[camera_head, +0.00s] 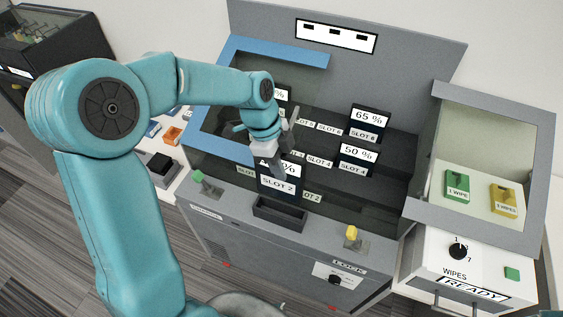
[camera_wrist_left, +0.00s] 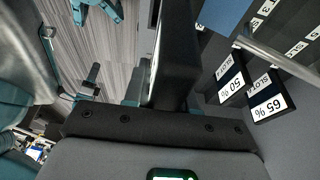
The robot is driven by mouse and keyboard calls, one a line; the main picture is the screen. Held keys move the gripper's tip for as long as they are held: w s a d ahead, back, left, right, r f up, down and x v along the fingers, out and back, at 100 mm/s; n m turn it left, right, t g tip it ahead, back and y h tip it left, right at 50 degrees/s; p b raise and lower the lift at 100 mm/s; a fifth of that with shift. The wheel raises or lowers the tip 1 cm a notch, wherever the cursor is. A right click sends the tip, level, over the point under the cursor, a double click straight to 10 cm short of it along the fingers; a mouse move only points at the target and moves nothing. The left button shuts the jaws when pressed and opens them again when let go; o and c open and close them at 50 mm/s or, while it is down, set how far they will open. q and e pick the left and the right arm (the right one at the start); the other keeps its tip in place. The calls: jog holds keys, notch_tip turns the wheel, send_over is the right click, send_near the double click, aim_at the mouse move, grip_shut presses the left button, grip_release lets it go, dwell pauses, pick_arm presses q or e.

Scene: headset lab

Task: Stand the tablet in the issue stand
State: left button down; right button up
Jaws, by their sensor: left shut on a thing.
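The tablet (camera_head: 279,184) is a dark slab with a lit face reading SLOT 2 and a percentage partly covered by my gripper. My left gripper (camera_head: 277,166) is shut on its upper part and holds it roughly upright. The issue stand seems to be the dark open tray (camera_head: 279,214) on the cabinet's front ledge. The tablet's lower edge is just above or behind the tray's rear rim; I cannot tell whether it touches. In the left wrist view a dark slab rises from the gripper's black bar (camera_wrist_left: 155,124); I cannot tell tablet from finger there. My right gripper is not in view.
Behind, other tablets stand in slots, reading 65 % (camera_head: 369,122) and 50 % (camera_head: 357,157). A blue-framed opening (camera_head: 275,50) surrounds the left part. A green lever (camera_head: 198,177) and a yellow lever (camera_head: 351,232) flank the tray. A wipes box (camera_head: 465,262) stands right.

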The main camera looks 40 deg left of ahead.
pick_arm(q)
jog(key=b, duration=0.5)
send_over(281, 197)
jog(key=f, duration=0.5)
jog(key=shift+w+a, duration=0.15)
jog(key=shift+w, duration=0.15)
jog(key=shift+w+f, duration=0.15)
jog(key=shift+f, duration=0.25)
jog(key=shift+r, duration=0.1)
jog(key=shift+b, duration=0.35)
dwell(0.7)
